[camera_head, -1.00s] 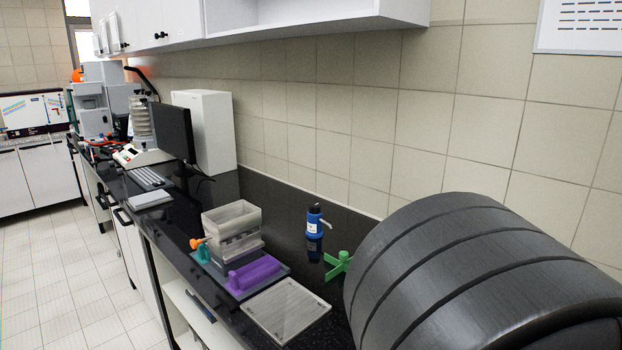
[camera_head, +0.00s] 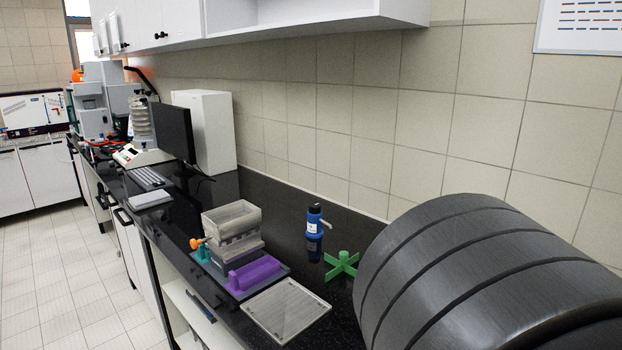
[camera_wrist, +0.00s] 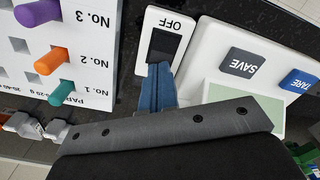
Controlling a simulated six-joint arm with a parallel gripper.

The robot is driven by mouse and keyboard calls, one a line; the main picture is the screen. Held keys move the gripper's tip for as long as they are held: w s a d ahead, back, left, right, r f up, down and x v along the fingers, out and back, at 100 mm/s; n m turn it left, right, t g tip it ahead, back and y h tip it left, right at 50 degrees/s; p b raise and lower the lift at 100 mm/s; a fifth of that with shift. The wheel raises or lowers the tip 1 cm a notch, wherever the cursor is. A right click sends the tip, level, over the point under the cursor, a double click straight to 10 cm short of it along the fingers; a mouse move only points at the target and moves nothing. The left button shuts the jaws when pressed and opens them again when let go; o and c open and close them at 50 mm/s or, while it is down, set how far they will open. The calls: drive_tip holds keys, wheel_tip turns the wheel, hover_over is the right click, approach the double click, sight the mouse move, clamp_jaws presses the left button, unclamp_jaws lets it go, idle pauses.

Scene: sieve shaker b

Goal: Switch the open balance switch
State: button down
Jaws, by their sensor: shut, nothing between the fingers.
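The balance switch (camera_wrist: 164,45) shows in the wrist view, upside down. It is a black rocker in a white housing with the word OFF printed beside it. My gripper (camera_wrist: 159,70) is shut and empty, its blue fingers at the lower edge of the rocker in the picture. I cannot tell whether the tips touch it. The white balance (camera_wrist: 207,60) lies right of the switch, with a grey SAVE button (camera_wrist: 243,63), a blue TARE button (camera_wrist: 297,80) and a pale green display partly hidden by my gripper. The balance and gripper are not visible in the head view.
A white rack (camera_wrist: 87,75) with purple, orange and teal pegs stands close left of the switch. In the head view, a green cross-shaped piece (camera_head: 342,265), a blue bottle (camera_head: 314,220), a purple-handled piece (camera_head: 256,272) and a flat grey plate (camera_head: 287,309) occupy the black counter.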

drive_tip(key=shift+f, duration=0.65)
drive_tip(key=shift+r, duration=3.55)
wheel_tip(320, 180, down, 7)
drive_tip(key=shift+f, duration=0.1)
